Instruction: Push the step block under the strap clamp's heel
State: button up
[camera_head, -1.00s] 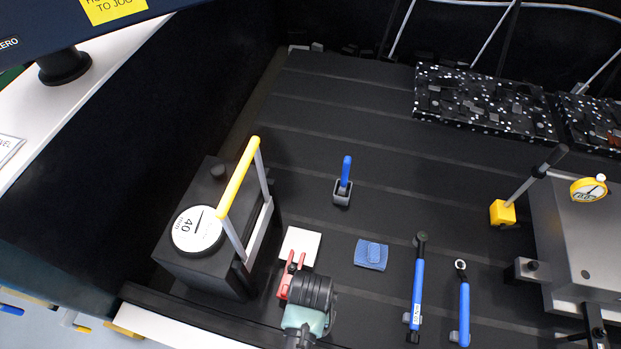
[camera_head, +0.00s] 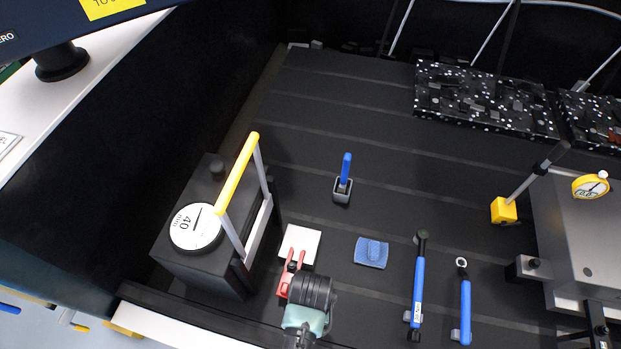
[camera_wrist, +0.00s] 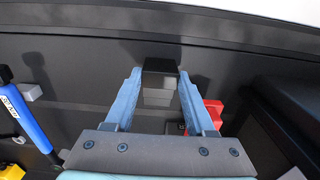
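In the wrist view my gripper (camera_wrist: 158,98) has its two blue-grey fingers apart. A small dark block with lighter stepped faces (camera_wrist: 158,84), which looks like the step block, shows between them, with gaps at both sides. I cannot tell its height relative to the fingertips. In the head view my black and teal wrist covers the fingers and this block. A dark clamp with a stud (camera_head: 597,318) stands by the grey plate (camera_head: 580,235) at the lower right; it may be the strap clamp. Its heel is not clear.
A red tool (camera_head: 290,276) lies beside my wrist, near a white pad (camera_head: 300,243). A black block with a yellow handle (camera_head: 236,185) stands to the left. A blue cloth (camera_head: 371,252) and two blue-handled wrenches (camera_head: 418,290) (camera_head: 465,305) lie between my wrist and the plate.

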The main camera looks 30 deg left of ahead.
jog(key=c, duration=0.4)
jog(key=shift+a, duration=0.1)
jog(key=shift+s+a+p, duration=0.1)
jog(key=shift+s+a, duration=0.2)
jog(key=shift+a, duration=0.75)
jog(key=shift+s+a+p, duration=0.1)
jog(key=shift+s+a, duration=0.25)
jog(key=shift+a, duration=0.75)
jog(key=shift+s+a+p, duration=0.1)
jog(key=shift+s+a, duration=0.2)
jog(key=shift+a, duration=0.75)
jog(key=shift+a, duration=0.1)
jog(key=o, duration=1.3)
jog(key=shift+r, duration=0.1)
